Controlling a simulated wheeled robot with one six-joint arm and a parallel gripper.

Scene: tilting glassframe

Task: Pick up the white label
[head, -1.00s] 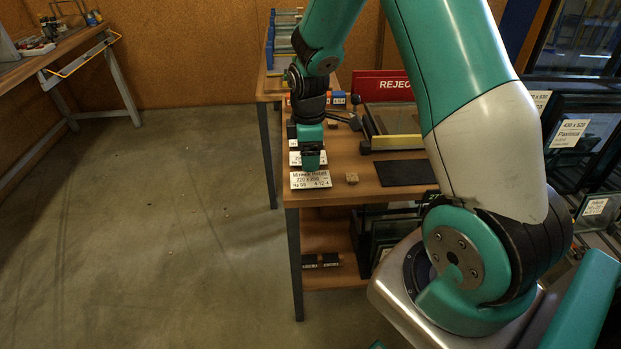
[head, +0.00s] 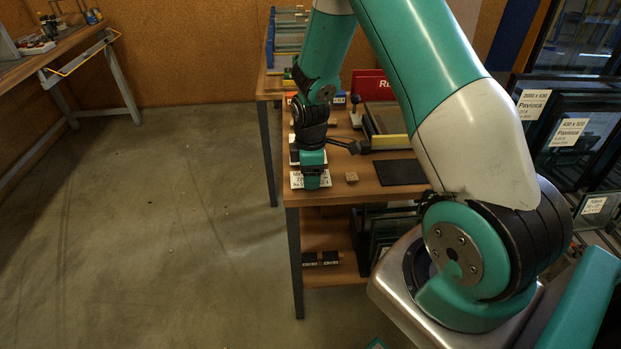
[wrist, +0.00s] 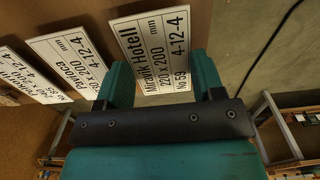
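A white label (wrist: 152,40) with black print, reading "Mirwick Hotell 220 x 200 mm", lies at the near left corner of the workbench. In the head view its edge (head: 296,181) shows beside my gripper (head: 312,184), which covers most of it. In the wrist view my gripper (wrist: 160,76) is open, with one teal finger on each side of the label's lower part. I cannot tell whether the fingers touch it. Two more white labels, one in the middle (wrist: 72,58) and one at the far left (wrist: 25,85), lie beside it in the wrist view.
The wooden workbench (head: 340,190) has a small brown block (head: 352,177) and a black mat (head: 401,172) right of my gripper. A red sign (head: 372,86) stands behind. Framed glass panes (head: 565,135) stand at the right. Open floor lies left.

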